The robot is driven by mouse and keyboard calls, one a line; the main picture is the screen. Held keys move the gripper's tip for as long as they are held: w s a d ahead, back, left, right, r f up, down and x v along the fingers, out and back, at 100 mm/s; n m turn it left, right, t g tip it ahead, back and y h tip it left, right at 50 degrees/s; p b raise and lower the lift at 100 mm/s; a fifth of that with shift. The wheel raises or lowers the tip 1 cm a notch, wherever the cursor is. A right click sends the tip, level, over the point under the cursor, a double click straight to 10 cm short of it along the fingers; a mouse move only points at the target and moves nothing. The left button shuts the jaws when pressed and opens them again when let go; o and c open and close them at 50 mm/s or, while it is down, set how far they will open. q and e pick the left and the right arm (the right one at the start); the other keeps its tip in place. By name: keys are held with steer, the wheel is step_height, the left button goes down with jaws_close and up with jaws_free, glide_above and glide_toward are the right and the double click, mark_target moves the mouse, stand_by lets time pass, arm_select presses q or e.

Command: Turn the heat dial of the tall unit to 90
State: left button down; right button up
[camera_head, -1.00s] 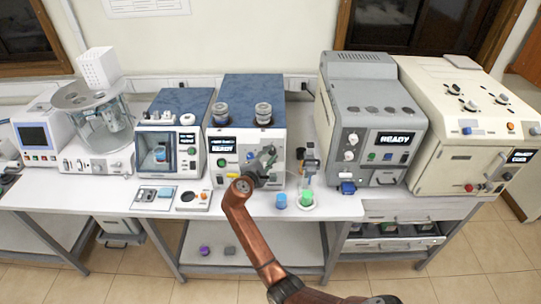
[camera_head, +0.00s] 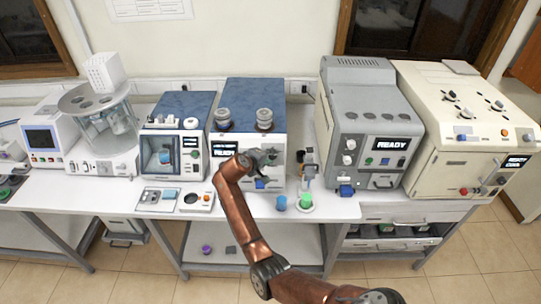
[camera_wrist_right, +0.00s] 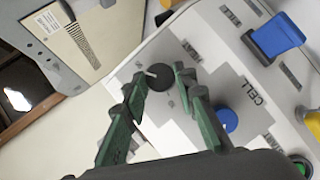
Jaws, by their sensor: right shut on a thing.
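The white unit with a blue top (camera_head: 252,100) stands at the middle of the bench, and its display reads READY. My right gripper (camera_head: 262,158) is in front of its face and hides part of the panel. In the right wrist view a black round dial (camera_wrist_right: 158,76) with a white pointer line sits on the pale panel, near a label that looks like HEAT. My right gripper (camera_wrist_right: 156,88) is shut on this dial, with a green finger on each side. The dial's setting cannot be read. My left gripper is not in view.
A blue knob (camera_wrist_right: 225,120) and a blue lever (camera_wrist_right: 272,38) are close to the fingers. A blue cup (camera_head: 281,203) and a green cup (camera_head: 306,200) stand in front of the unit. A smaller blue-topped unit (camera_head: 182,108) is on the left, a grey unit (camera_head: 365,100) on the right.

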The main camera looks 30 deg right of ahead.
steer(key=shift+m+y+p, duration=0.4)
steer(key=shift+m+p, duration=0.15)
steer(key=shift+m, duration=0.25)
steer(key=o, duration=1.1)
steer(key=v, duration=1.2)
steer(key=shift+r, duration=0.1)
steer(key=shift+d, duration=0.1)
